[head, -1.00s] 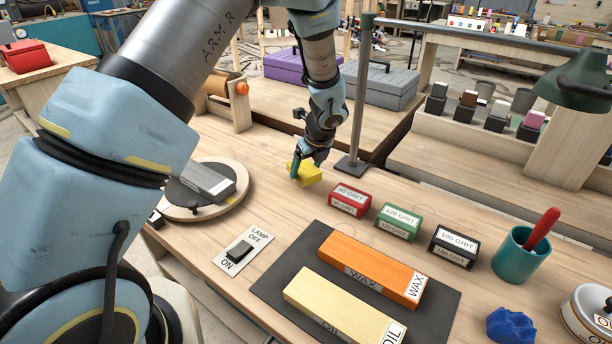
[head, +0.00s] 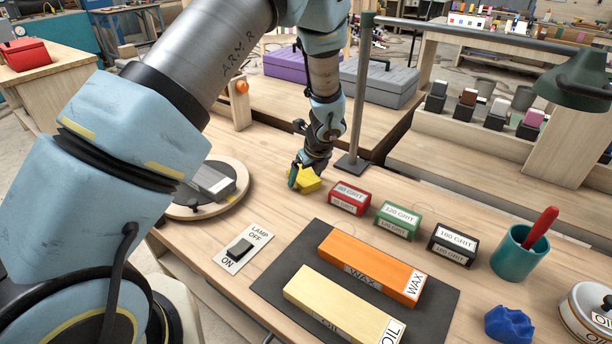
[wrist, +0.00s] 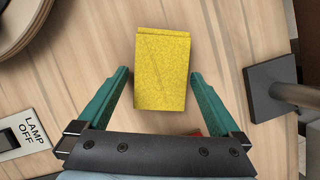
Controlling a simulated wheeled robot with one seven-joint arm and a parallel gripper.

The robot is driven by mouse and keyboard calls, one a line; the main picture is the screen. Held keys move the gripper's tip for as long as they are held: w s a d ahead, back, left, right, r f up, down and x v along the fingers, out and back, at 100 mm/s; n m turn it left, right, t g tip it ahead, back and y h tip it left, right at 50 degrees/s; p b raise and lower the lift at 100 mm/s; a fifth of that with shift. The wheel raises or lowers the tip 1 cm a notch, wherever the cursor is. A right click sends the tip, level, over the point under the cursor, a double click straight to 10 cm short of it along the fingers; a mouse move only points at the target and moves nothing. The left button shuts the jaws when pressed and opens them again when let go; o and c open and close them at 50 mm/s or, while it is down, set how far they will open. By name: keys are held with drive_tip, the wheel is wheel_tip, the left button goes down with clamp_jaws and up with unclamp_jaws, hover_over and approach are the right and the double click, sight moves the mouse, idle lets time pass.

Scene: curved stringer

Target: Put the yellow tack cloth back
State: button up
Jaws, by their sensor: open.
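The yellow tack cloth (head: 309,181) lies on the wooden bench, left of the red grit block, near the lamp post. In the wrist view the yellow cloth (wrist: 162,70) looks like a thick, folded rectangular pad. My gripper (head: 296,178) is low over the bench at the cloth. In the wrist view my gripper (wrist: 158,78) is open, with one teal finger on each side of the cloth's near part. Gaps show between the cloth and both fingers, so it is not held. Finger height against the cloth is hard to tell.
A red block (head: 350,198) sits right of the cloth, then green (head: 397,220) and black (head: 452,244) ones. The lamp post base (head: 353,166) stands close behind. A round turntable (head: 177,211) is at left, a lamp switch (head: 240,250) in front. Bench between is clear.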

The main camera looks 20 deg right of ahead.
drive_tip(key=a+b+v, duration=0.1)
drive_tip(key=b+v, duration=0.1)
drive_tip(key=v, duration=1)
drive_tip(key=w+a+r+n+g, duration=0.1)
drive_tip(key=a+r+n, duration=0.1)
drive_tip(key=a+n, duration=0.65)
drive_tip(key=w+a+r+n+g, duration=0.1)
drive_tip(key=w+a+r+n, duration=0.1)
drive_tip(key=a+n, duration=0.65)
drive_tip(key=s+a+r+n, duration=0.1)
drive_tip(key=s+a+n, duration=0.1)
drive_tip(key=a+n, duration=0.3)
drive_tip(key=s+a+n, duration=0.3)
drive_tip(key=a+n, duration=0.3)
drive_tip(key=a, duration=0.2)
drive_tip(key=s+a+r+n+g, duration=0.1)
drive_tip(key=s+a+n, duration=0.2)
drive_tip(key=a+n, duration=0.2)
drive_tip(key=shift+a+r+n+h, duration=0.3)
drive_tip(key=shift+a+r+h, duration=0.1)
drive_tip(key=shift+a, duration=0.35)
